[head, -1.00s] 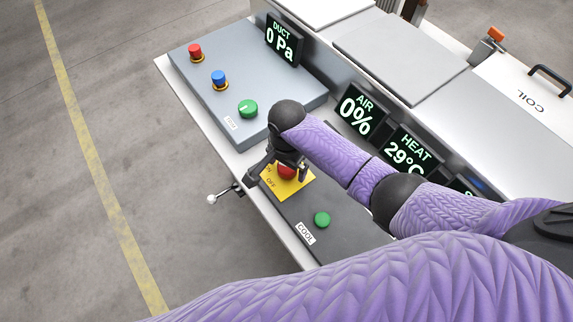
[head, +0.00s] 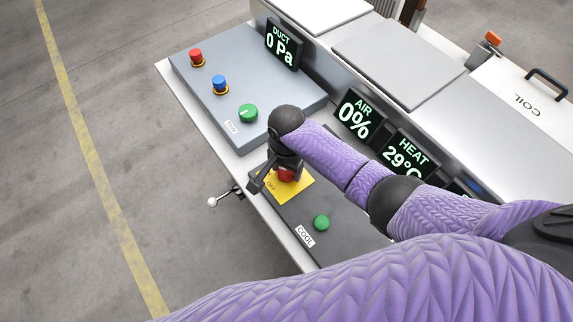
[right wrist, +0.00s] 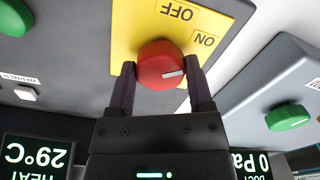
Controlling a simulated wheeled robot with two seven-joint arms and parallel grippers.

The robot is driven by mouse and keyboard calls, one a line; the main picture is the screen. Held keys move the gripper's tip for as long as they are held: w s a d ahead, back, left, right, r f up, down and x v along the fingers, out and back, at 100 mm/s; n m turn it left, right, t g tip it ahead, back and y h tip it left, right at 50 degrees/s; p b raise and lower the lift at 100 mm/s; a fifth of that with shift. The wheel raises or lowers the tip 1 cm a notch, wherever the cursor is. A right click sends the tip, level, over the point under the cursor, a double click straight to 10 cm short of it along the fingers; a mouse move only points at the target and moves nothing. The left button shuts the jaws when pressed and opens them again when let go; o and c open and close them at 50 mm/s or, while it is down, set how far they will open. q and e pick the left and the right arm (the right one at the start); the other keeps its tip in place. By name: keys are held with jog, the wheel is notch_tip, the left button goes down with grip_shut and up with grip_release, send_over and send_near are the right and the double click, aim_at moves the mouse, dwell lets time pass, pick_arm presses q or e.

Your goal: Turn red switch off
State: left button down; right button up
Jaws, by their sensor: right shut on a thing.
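In the right wrist view the red switch (right wrist: 160,66) shows a white mark pointing toward the right of the picture, and the yellow plate (right wrist: 128,40) shows both words upside down. My right gripper (head: 277,172) is over the plate, its two fingers on opposite sides of the knob, shut on it. In the head view the gripper partly covers the switch and the ON label. My left gripper is not in view.
A green button (head: 321,222) labelled COOL sits close by on the same panel. The grey panel (head: 205,92) behind carries a red button (head: 196,56), a blue button (head: 219,83) and a green knob (head: 248,113). Displays read AIR 0% (head: 358,115) and HEAT 29°C (head: 407,152).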

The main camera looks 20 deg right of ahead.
jog(key=shift+r+n+p, duration=0.15)
jog(key=shift+n+p, duration=0.45)
jog(key=shift+n, duration=0.2)
jog(key=n+p, duration=0.1)
jog(key=n, duration=0.1)
jog(key=shift+n, duration=0.3)
jog(key=n+p, duration=0.1)
jog(key=n, duration=0.2)
jog(key=shift+d+n+p, duration=0.1)
jog(key=shift+n+p, duration=0.2)
jog(key=shift+n, duration=1.1)
jog(key=shift+n+p, duration=0.3)
jog(key=shift+n, duration=0.1)
